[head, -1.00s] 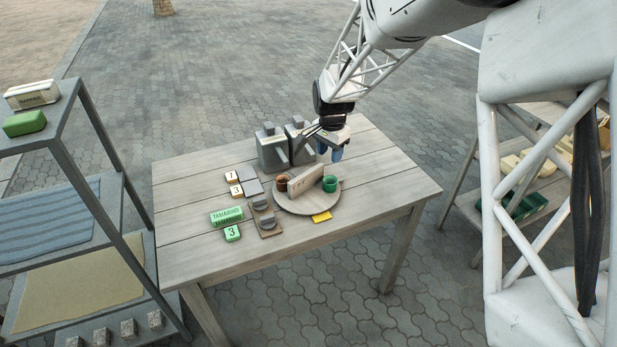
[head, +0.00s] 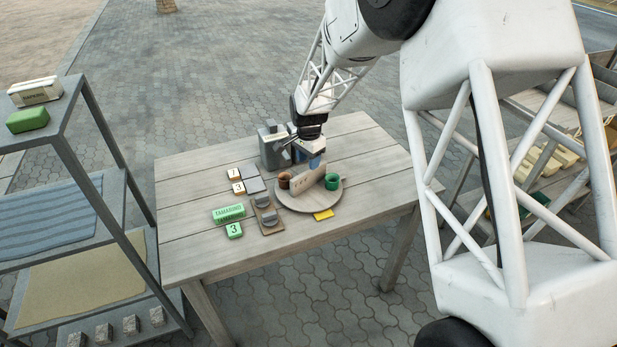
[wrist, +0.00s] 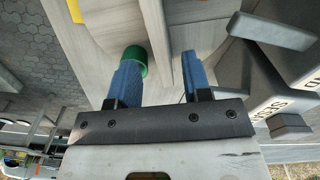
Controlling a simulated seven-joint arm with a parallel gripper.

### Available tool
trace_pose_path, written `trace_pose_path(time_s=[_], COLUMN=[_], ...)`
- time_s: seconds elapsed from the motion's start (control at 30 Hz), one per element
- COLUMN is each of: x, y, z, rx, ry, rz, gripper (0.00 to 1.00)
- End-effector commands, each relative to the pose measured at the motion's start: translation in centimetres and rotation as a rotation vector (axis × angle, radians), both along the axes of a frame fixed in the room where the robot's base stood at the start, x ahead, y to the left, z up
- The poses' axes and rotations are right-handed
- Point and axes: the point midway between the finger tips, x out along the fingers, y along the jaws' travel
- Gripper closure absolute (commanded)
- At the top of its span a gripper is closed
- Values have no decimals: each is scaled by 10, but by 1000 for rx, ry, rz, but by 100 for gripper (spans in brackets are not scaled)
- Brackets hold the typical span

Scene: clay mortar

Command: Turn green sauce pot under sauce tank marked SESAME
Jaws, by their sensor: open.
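The green sauce pot (head: 332,181) stands on the right part of the round wooden turntable (head: 309,208), on the right side of an upright wooden divider (head: 305,182). A brown pot (head: 284,179) is on the other side. My gripper (head: 313,162) is open above the turntable's back edge, in front of the tanks. In the wrist view my gripper (wrist: 160,62) has its blue fingers apart, with the divider (wrist: 157,35) between them. The green pot (wrist: 135,54) is partly behind the left finger. A grey tank (wrist: 270,95) at right bears a partly visible label beginning "SE".
Another view of a grey tank (head: 270,150) is at the table's back; my gripper hides its neighbour. A yellow card (head: 323,214) lies at the turntable's front. A board with grey knobs (head: 267,216), a green TAMARIND block (head: 229,212) and number tiles are left. The table's right side is clear.

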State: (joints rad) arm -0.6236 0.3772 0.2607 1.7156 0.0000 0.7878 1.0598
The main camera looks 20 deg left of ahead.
Motion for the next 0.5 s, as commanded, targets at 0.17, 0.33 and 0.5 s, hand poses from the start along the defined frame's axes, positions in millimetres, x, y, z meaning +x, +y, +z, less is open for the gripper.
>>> trace_pose_path(time_s=[0.17, 0.33, 0.5], x=[0, 0, 0], y=[0, 0, 0], z=[-13, -33, -53], rx=[0, -1, 0], ry=[1, 2, 1], rz=[0, 0, 0], gripper=[55, 55, 55])
